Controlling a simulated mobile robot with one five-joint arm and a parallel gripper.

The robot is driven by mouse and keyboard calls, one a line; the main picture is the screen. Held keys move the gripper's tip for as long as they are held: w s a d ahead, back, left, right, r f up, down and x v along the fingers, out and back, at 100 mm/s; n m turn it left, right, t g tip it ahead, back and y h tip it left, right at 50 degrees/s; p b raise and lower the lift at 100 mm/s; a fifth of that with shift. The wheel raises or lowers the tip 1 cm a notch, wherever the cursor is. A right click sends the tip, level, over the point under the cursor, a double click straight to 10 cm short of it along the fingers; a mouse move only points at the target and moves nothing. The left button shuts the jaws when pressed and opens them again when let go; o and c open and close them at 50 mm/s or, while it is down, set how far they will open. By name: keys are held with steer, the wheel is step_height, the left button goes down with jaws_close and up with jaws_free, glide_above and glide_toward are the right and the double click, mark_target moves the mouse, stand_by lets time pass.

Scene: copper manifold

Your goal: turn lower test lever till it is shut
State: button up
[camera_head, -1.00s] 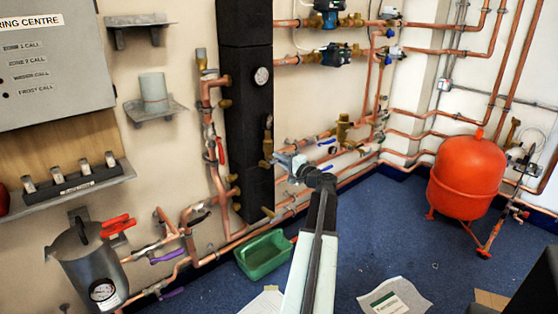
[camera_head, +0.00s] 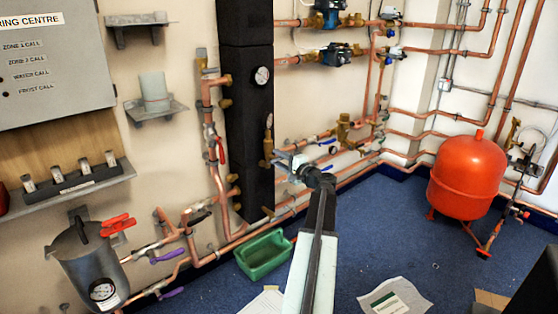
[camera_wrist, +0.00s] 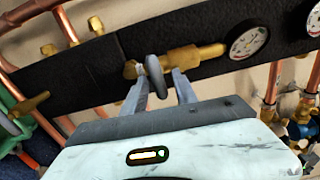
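The lower test lever (camera_wrist: 156,76) is a grey, rounded handle on a brass valve (camera_wrist: 196,57) fixed to the black header. It sits between the fingertips of my gripper (camera_wrist: 160,86) in the wrist view. The fingers are apart, one on each side of the lever. The left finger is close to it or touching; a gap shows on the right. A round gauge (camera_wrist: 248,42) stands beside the valve. In the camera_head view, my gripper (camera_head: 284,162) is at the lower right side of the black header (camera_head: 246,105); the lever is too small to make out there.
Copper pipes with brass fittings run behind and right of my gripper. A green tray (camera_head: 264,256) lies on the blue floor below. A red tank (camera_head: 467,178) stands at the right. A grey pot (camera_head: 90,262) with a gauge is at the lower left.

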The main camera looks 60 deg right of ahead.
steer(key=shift+s, duration=0.1)
steer(key=v, duration=0.7)
steer(key=shift+s+a, duration=0.15)
steer(key=shift+s, duration=0.15)
